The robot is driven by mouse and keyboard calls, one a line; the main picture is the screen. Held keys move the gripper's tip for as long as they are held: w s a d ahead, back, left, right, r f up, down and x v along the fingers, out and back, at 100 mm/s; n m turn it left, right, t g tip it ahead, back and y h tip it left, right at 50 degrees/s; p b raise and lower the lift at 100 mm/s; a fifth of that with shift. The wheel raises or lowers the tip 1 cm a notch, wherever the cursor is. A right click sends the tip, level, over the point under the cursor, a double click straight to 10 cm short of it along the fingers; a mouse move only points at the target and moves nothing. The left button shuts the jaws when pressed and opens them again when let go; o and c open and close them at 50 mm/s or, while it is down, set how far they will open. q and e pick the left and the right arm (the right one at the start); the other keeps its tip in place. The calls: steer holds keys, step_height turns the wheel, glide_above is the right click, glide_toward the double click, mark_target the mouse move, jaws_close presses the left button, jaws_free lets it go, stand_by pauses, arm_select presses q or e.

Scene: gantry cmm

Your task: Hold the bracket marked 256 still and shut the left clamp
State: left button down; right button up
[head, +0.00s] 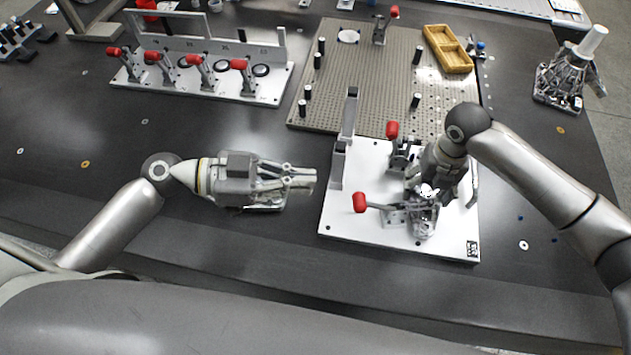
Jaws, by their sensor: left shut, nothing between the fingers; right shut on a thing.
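The white fixture plate (345,236) lies at the front centre right. Two red-handled clamps stand on it: the front one's handle (360,202) points left and lies low, and the rear one's handle (393,130) stands up. My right gripper (425,218) points down over the plate beside the front clamp, shut on a part. That part seems to be the bracket, but the gripper hides nearly all of it, and I cannot read 256. My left gripper (303,178) is shut and empty, left of the plate, above the dark table.
A grey upright post (350,115) rises at the plate's left rear edge. Behind are a perforated plate (330,75) with black pins, a yellow tray (447,48), and a rack (210,87) with several red-handled clamps. The table is clear at front left.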

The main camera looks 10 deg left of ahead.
mark_target(371, 207)
arm_select(q)
steer(key=w+d+f, duration=0.2)
steer(key=d+f, duration=0.4)
steer(key=d, duration=0.2)
steer(key=shift+w, duration=0.2)
arm_select(e)
steer(key=shift+a, duration=0.15)
steer(key=shift+r, duration=0.1)
arm_select(q)
steer(key=shift+s+a+f, duration=0.1)
steer(key=shift+a+f, duration=0.15)
steer(key=shift+f, duration=0.35)
steer(key=shift+s+a+f, duration=0.1)
steer(key=shift+a+f, duration=0.1)
steer(key=shift+f, duration=0.4)
